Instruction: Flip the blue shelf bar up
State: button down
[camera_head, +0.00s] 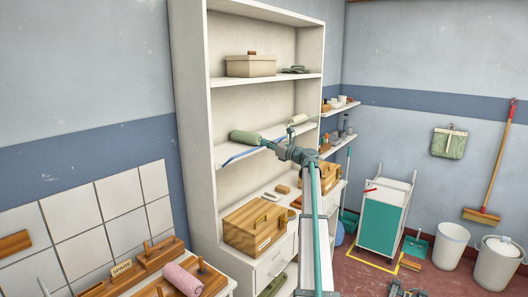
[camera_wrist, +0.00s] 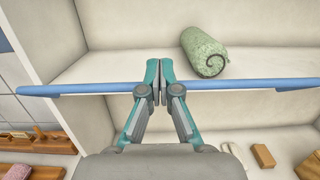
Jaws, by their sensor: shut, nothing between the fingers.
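The blue shelf bar (camera_wrist: 235,85) runs level across the front edge of a white shelf in the wrist view. In the head view a short part of the bar (camera_head: 240,155) shows at the middle shelf's front, left of my arm. My gripper (camera_wrist: 153,68) is shut and empty. Its fingers cross in front of the bar near its middle, and the tips show past the bar against the shelf. I cannot tell whether they touch it. In the head view my gripper (camera_head: 266,143) is at the middle shelf's front edge.
A green rolled towel (camera_wrist: 204,52) lies on the shelf right of my fingertips. A pale roll (camera_head: 298,119) lies farther right. A wooden box (camera_head: 255,228) stands on the surface below. A lidded box (camera_head: 250,66) sits on the shelf above. Cabinet sides bound the shelf.

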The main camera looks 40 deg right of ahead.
jog(key=shift+w+r, duration=0.25)
jog(key=shift+w, duration=0.1)
dwell(1.1)
jog(key=s+d+f+b, duration=0.2)
jog(key=s+f+b, duration=0.2)
jog(key=s, duration=0.6)
jog(key=shift+d+f+b, duration=0.25)
jog(key=shift+f+b, duration=0.05)
jog(key=shift+f, duration=0.35)
